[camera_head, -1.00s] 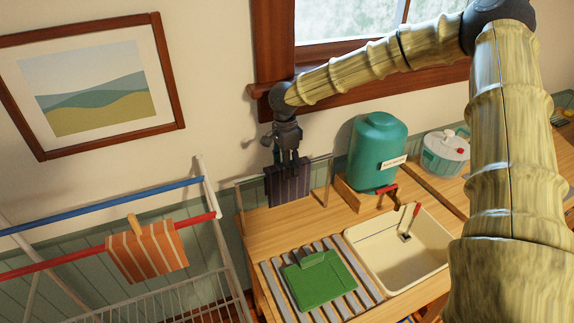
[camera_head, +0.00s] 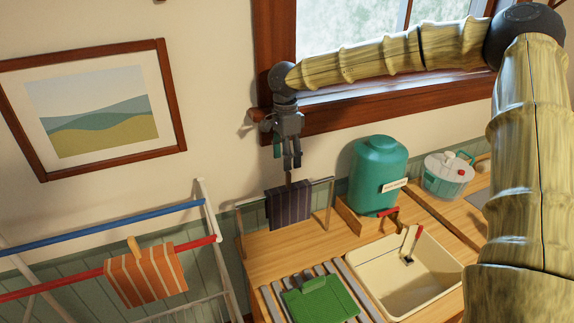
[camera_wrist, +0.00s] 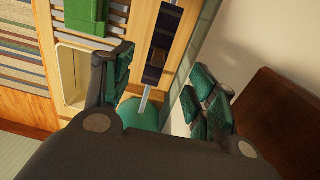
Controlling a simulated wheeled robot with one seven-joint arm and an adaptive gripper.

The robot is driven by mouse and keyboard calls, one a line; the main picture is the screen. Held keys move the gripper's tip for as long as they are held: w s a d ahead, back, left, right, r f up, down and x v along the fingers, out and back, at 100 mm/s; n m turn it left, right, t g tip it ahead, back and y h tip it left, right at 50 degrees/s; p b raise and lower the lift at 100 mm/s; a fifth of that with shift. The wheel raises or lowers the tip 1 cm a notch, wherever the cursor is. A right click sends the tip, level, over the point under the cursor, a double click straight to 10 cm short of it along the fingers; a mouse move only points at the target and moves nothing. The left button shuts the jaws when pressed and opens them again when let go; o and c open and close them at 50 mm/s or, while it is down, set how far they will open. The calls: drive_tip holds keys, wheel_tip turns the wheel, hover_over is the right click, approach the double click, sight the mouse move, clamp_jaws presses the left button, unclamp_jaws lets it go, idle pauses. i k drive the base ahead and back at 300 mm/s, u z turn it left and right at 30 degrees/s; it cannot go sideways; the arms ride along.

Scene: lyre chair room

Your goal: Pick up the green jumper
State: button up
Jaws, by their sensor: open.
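The green jumper (camera_head: 328,303) lies folded flat on the grey slatted rack (camera_head: 352,290) set in the wooden counter, left of the sink, partly cut off by the lower edge of the head view. It also shows at the top of the wrist view (camera_wrist: 86,17). My gripper (camera_head: 291,163) is open and empty, pointing down, above a dark striped cloth on a rail. It is behind and above the jumper, well apart from it. In the wrist view its fingers (camera_wrist: 165,88) are spread apart.
The dark striped cloth (camera_head: 289,207) hangs on a metal rail at the counter's back. A teal water tank (camera_head: 376,170) stands right of it, behind the cream sink (camera_head: 385,262). A drying rack with an orange striped cloth (camera_head: 146,275) stands left. A window sill is behind my arm.

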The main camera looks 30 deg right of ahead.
sight(321, 299)
drive_tip(key=k, duration=1.5)
